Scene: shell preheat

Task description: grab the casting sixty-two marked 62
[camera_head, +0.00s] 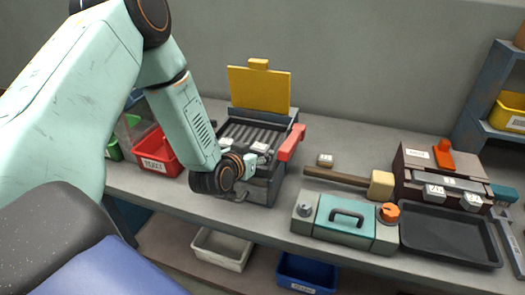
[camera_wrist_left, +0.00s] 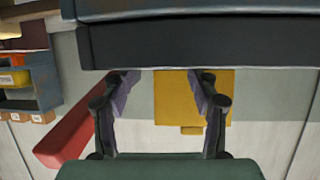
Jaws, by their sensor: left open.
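Several small pale blocks with white labels are in the head view, and their numbers are too small to read, so I cannot tell which is casting 62. One block (camera_head: 325,160) lies on the bench behind the mallet. Two more, a left one (camera_head: 434,191) and a right one (camera_head: 472,200), sit at the front of the brown box. A pale labelled piece (camera_head: 260,147) shows at the open grey heater (camera_head: 262,190). My right gripper is not in view.
The heater has a raised yellow lid (camera_head: 259,90) and a red handle (camera_head: 291,143). A wooden mallet (camera_head: 340,178), teal case (camera_head: 345,222), black tray (camera_head: 449,234) and brown box (camera_head: 410,164) crowd the right. A red bin (camera_head: 158,152) stands left.

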